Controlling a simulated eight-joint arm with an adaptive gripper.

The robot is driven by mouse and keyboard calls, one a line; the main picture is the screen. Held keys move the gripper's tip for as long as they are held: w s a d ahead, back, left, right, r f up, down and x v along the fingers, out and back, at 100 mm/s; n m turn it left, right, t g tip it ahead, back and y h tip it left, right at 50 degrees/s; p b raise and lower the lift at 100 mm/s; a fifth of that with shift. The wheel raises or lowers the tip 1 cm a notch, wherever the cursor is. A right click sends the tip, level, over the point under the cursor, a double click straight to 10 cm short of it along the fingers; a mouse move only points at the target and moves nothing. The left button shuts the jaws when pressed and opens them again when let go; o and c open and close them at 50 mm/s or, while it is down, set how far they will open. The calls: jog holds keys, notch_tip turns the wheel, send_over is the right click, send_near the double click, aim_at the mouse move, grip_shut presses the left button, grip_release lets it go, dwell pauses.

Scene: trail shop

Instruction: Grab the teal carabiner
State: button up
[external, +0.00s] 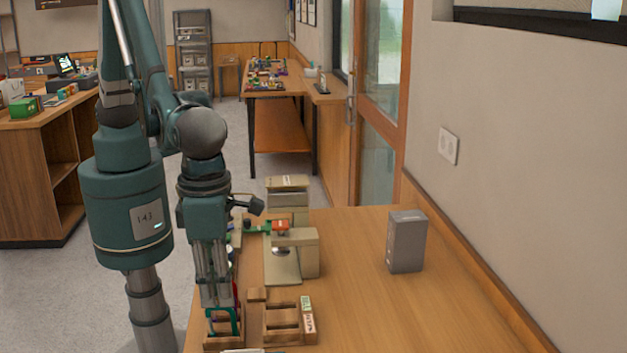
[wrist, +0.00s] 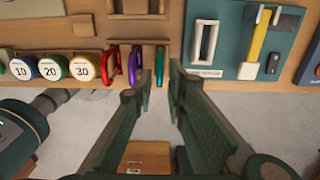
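The teal carabiner (wrist: 160,64) stands at the right end of a short row on a wooden rack in the wrist view, beside a purple carabiner (wrist: 135,62) and a red carabiner (wrist: 110,66). My gripper (wrist: 162,76) is open, with one fingertip on each side of the teal carabiner in the picture. I cannot tell whether they touch it. In the external view my gripper (external: 217,303) points down over the wooden rack (external: 222,344), and a teal loop (external: 236,322) shows just below the fingers.
Round weights (wrist: 50,67) marked 10, 20 and 30 sit left of the carabiners. A teal board (wrist: 232,50) with a white handle and a yellow strap lies to the right. A beige press-like device (external: 290,255) stands behind the rack. A grey box (external: 407,241) stands farther right, with bare tabletop around it.

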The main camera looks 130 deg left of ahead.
jog(key=shift+f, duration=2.15)
jog(key=shift+c, duration=0.4)
grip_shut()
jog(key=shift+r, duration=0.15)
jog(key=shift+r, duration=4.9)
